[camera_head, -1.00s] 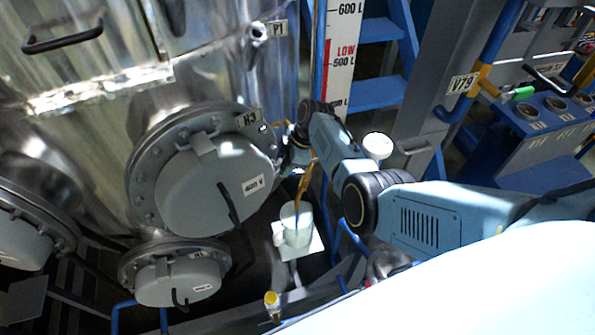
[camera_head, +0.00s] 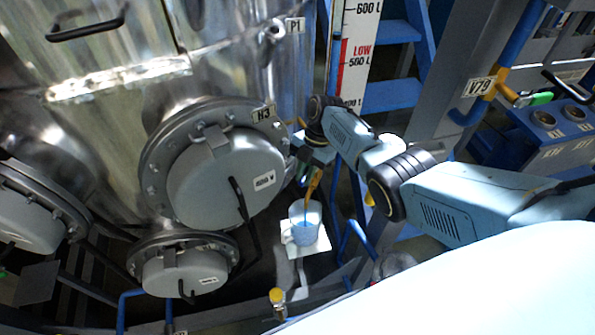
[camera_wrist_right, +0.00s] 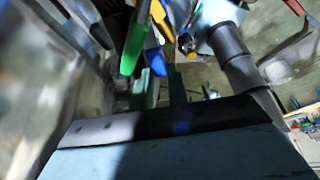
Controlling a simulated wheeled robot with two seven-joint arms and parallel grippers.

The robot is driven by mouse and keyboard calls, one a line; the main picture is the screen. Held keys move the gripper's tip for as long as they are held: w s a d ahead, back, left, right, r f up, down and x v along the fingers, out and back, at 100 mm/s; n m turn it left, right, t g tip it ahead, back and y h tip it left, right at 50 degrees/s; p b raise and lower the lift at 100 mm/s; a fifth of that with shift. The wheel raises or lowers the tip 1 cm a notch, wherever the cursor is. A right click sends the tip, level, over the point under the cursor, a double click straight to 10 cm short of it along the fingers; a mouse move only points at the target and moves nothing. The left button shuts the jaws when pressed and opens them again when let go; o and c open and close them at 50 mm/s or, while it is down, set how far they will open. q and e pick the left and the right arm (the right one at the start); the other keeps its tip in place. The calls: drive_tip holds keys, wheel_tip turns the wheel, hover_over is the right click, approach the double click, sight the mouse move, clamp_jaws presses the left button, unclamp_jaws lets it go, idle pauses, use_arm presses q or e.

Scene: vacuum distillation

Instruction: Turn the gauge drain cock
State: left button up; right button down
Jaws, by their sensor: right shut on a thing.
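My right gripper (camera_head: 303,150) is beside the large round manhole flange, at the top of an orange-brown drain spout (camera_head: 313,183). My wrist mostly hides the cock in the head view. The level gauge board (camera_head: 355,55), with a red LOW band, rises behind. My left gripper is not in view.
The metal vessel with its large manhole cover (camera_head: 225,180) and a smaller one (camera_head: 185,272) fills the left side. Blue steps (camera_head: 390,92) and a grey post stand behind my right arm. A yellow-capped fitting (camera_head: 277,297) is at the bottom.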

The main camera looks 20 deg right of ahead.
drive_tip(key=shift+s+n, duration=0.2)
drive_tip(key=shift+n, duration=0.2)
drive_tip(key=c, duration=1.4)
unclamp_jaws()
drive_tip(key=shift+o, duration=0.2)
wheel_tip(320, 180, up, 10)
drive_tip(key=p, duration=0.1)
